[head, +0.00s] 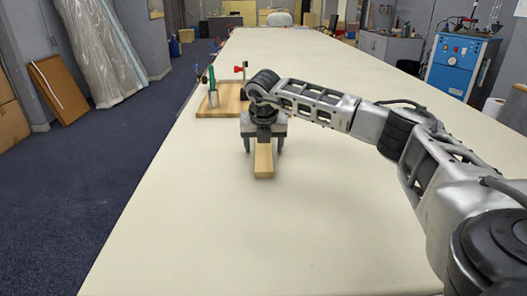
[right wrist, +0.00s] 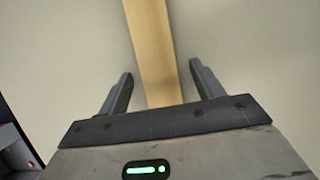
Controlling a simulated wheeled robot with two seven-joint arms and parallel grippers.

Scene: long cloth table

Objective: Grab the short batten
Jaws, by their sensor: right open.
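The short batten (head: 264,161) is a light wooden bar lying on the cloth table, pointing toward me. My right gripper (head: 263,146) is over its far part and hides that end in the head view. In the right wrist view the batten (right wrist: 151,45) runs between the two spread fingers of my right gripper (right wrist: 160,82), with a gap on each side. The right gripper is open, and its fingers do not touch the batten. My left gripper is in neither view.
The long cloth table (head: 300,240) is clear in front of and beside the batten. A wooden board (head: 229,105) with a green-handled tool in a metal cup (head: 213,97) and a red-topped item (head: 240,71) sits just beyond, to the left. The table's left edge drops to blue carpet.

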